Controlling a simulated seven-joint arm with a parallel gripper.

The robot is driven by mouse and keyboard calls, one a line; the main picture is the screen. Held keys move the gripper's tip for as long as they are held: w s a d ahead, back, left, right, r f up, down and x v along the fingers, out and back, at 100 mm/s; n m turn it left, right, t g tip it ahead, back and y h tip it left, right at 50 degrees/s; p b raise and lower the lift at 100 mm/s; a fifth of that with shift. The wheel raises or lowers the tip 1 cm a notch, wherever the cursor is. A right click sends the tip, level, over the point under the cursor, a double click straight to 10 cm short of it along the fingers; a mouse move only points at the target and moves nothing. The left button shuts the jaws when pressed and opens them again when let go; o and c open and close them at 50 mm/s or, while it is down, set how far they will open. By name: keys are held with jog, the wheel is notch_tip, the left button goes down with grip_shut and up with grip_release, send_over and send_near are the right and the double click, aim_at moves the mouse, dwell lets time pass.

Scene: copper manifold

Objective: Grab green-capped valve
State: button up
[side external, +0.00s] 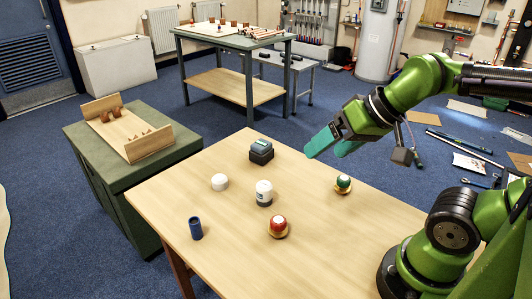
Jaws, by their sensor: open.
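The green-capped valve (343,183) stands on the right part of the wooden table, with a brass-coloured base. My gripper (326,148) has teal fingers and is open and empty. It is raised above the table's far right side, up and to the left of the green-capped valve in the picture, and apart from it. A similar valve with a red cap (278,225) stands nearer the front of the table.
On the wooden table (335,255) also stand a white jar (264,193), a white round piece (220,182), a dark blue cylinder (196,229) and a dark box-like item (261,152). A green cabinet (85,170) bearing a wooden rack (130,143) stands at left.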

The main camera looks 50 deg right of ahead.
jog(key=w+d+f+g+h, duration=0.2)
jog(key=w+d+f+g, duration=0.15)
jog(key=d, duration=0.65)
jog(key=n+g, duration=0.4)
jog(key=n, duration=0.2)
send_over(344, 178)
notch_tip(344, 178, down, 3)
notch_tip(344, 178, down, 17)
jog(key=shift+r, duration=0.1)
jog(key=shift+c, duration=0.3)
jog(key=c, duration=1.1)
